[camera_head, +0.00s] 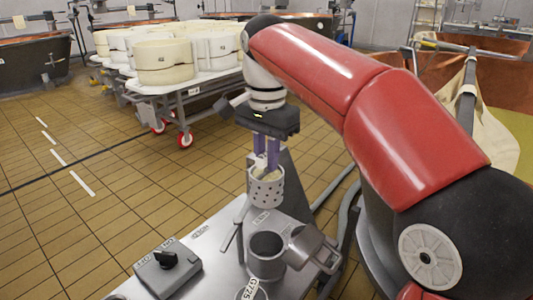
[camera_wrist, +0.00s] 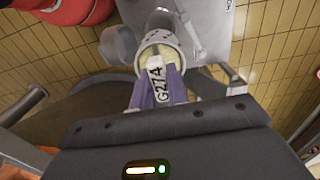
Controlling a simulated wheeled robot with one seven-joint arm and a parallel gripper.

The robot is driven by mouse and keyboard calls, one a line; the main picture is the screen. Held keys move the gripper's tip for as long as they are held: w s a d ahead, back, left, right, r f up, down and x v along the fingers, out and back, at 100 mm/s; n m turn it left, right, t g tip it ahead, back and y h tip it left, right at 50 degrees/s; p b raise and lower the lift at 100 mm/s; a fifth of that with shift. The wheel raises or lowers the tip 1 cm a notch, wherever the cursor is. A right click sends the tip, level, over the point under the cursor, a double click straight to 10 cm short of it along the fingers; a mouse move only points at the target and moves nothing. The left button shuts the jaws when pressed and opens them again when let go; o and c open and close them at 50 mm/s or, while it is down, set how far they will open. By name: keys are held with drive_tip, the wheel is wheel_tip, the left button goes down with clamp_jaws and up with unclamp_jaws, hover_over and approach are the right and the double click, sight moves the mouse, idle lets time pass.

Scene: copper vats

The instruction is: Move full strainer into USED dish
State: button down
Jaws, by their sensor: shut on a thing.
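My gripper (camera_head: 265,156), with purple fingers, is shut on the white tag of a perforated white strainer (camera_head: 267,190). The strainer hangs below it, above the far part of the metal work surface, with pale material inside. In the wrist view, my gripper (camera_wrist: 156,97) holds the tag reading G274 at the rim of the strainer (camera_wrist: 167,36). A round dark-walled vessel (camera_head: 267,256) stands on the surface nearer to me. No USED label can be read clearly, so I cannot tell which thing is the USED dish. The strainer's base clearance is unclear.
A grey switch box (camera_head: 167,268) with a black knob stands on the metal surface (camera_head: 208,262) at left. A tag reading G125 (camera_head: 250,289) is near the front. Cheese wheels (camera_head: 167,62) fill a cart behind.

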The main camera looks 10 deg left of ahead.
drive_tip(key=shift+r+p, duration=1.25)
drive_tip(key=shift+r, duration=2.6)
